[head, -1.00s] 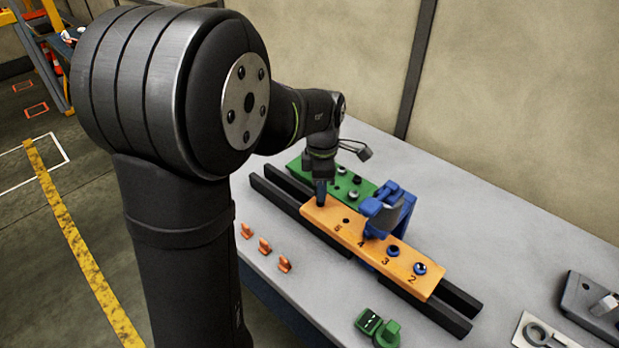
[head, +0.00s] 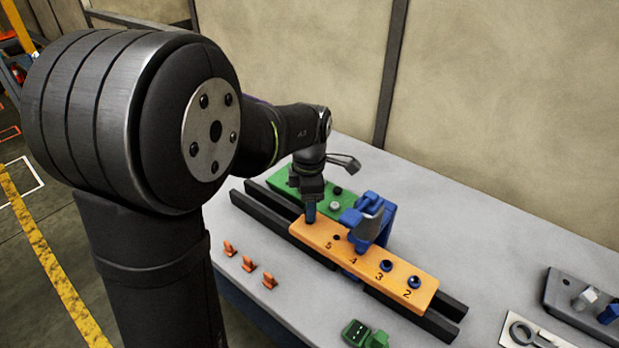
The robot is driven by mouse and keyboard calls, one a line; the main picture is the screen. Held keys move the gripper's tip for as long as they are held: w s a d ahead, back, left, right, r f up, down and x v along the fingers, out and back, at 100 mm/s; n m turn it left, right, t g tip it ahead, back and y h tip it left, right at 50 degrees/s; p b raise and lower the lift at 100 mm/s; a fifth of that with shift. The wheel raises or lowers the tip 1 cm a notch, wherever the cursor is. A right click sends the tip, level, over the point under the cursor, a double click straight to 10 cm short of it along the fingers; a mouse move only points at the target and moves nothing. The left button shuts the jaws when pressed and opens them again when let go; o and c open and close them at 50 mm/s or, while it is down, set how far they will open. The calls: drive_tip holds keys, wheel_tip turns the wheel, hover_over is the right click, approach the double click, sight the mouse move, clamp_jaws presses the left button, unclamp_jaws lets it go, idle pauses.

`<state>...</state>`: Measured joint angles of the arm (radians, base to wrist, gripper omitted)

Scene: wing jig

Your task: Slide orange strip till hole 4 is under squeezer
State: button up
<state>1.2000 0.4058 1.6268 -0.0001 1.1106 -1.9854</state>
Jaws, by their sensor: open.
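The orange strip (head: 318,236) lies along dark rails, its numbers 5, 4, 3 and 2 readable from left to right. The blue squeezer (head: 377,205) with a grey body stands over the strip near number 4. Hole 4 is hidden beneath the squeezer's lower end; I cannot tell whether it is exactly centred. Hole 5 shows open to the left, and holes 3 and 2 hold dark-blue ringed pieces to the right. My gripper (head: 310,213) is at the strip's left end, pointing down, its tips at or just above the surface. It is open; its fingers are small here.
A green block (head: 300,182) with several round pieces lies behind the rails (head: 268,223). Several orange clips (head: 248,264) lie in front. A green device (head: 365,334) is near the front edge. A grey fixture (head: 580,298) and a white plate (head: 530,335) are at right.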

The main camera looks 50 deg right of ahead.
wheel_tip(320, 180, up, 17)
idle(0.4)
drive_tip(key=shift+f, duration=0.2)
wheel_tip(320, 180, down, 17)
drive_tip(key=shift+f, duration=0.15)
drive_tip(key=shift+w, duration=0.1)
idle(0.6)
